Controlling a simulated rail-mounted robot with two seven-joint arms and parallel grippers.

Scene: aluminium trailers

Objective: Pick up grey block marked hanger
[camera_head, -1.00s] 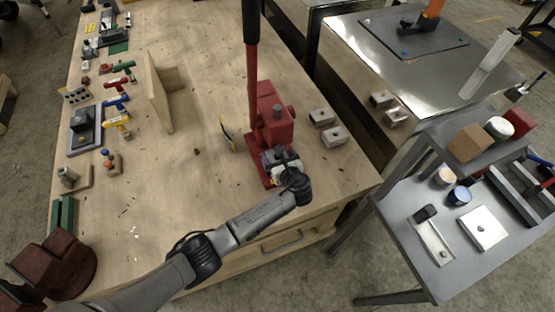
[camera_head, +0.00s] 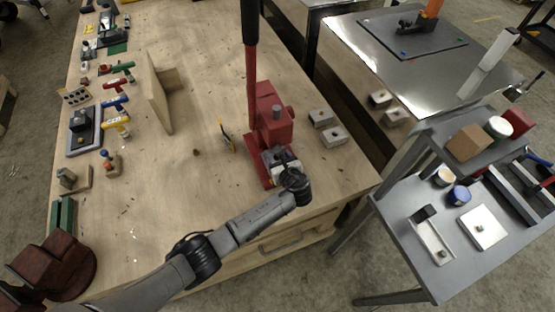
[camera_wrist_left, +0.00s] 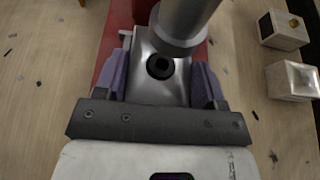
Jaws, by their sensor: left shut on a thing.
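A bright grey metal block with a dark round hole (camera_wrist_left: 160,88) sits between the purple-padded fingers of my left gripper (camera_wrist_left: 160,80) in the left wrist view. The fingers are shut on its two sides. The block is at the base of the red arbor press (camera_head: 268,125), with the press's round ram (camera_wrist_left: 185,22) above it. In the head view my left gripper (camera_head: 280,164) is at the front of the press and mostly hides the block. I cannot read any marking on the block. My right gripper is not in view.
Two similar grey blocks (camera_head: 322,117) (camera_head: 334,136) lie on the wooden bench, right of the press. Two more (camera_head: 381,98) (camera_head: 396,116) are near the metal table's edge. A grey cart (camera_head: 400,212) stands at the right.

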